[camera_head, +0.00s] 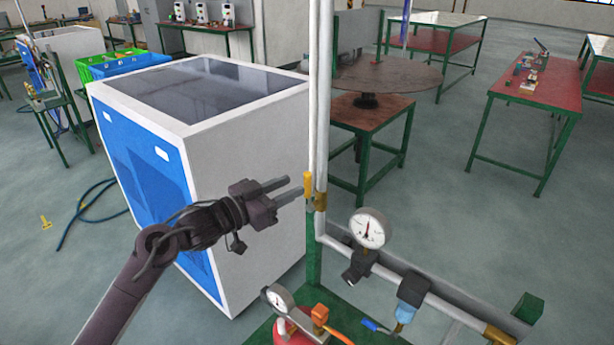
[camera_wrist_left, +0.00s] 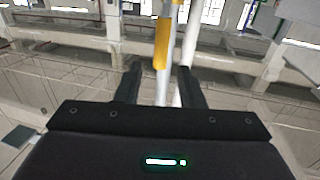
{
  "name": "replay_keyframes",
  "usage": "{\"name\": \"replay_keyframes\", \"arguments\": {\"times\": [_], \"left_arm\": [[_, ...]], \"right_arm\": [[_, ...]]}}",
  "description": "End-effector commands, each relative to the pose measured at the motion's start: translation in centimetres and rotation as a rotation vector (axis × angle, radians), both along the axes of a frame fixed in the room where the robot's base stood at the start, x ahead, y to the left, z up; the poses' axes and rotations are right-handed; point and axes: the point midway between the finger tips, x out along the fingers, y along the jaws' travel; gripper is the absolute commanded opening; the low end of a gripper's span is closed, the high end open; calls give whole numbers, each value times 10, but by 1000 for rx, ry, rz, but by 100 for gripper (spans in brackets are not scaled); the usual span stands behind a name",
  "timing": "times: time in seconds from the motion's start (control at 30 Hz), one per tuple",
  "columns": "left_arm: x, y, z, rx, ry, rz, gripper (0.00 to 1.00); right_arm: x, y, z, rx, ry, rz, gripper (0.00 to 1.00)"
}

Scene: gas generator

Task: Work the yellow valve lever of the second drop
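The yellow valve lever (camera_head: 308,186) stands upright against the white vertical pipes (camera_head: 321,90), just above a brass fitting (camera_head: 320,201). My left gripper (camera_head: 288,188) comes in from the left with its two fingers apart, pointing at the lever. In the left wrist view the lever (camera_wrist_left: 162,44) shows ahead, between the lines of the two open fingers (camera_wrist_left: 160,80), with a white pipe (camera_wrist_left: 185,85) behind it to the right. I cannot tell from these views whether a finger touches the lever. My right gripper is not in view.
A white and blue cabinet (camera_head: 230,150) stands behind and left of my left arm. A pressure gauge (camera_head: 368,229) and a horizontal pipe (camera_head: 450,305) with fittings lie right of and below the lever. A round-topped table (camera_head: 385,75) stands behind the pipes.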

Motion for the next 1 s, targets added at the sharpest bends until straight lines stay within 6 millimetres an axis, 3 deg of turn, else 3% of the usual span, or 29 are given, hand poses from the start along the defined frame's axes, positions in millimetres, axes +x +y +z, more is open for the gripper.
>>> {"name": "replay_keyframes", "arguments": {"times": [0.3, 0.7, 1.0], "left_arm": [[33, -36, 3, -1, 1, 2, 35], [41, -44, 0, 3, 0, 3, 35], [41, -44, 0, 2, -1, 3, 0]], "right_arm": [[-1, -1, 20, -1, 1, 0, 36], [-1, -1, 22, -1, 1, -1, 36], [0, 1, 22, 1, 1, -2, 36]]}}
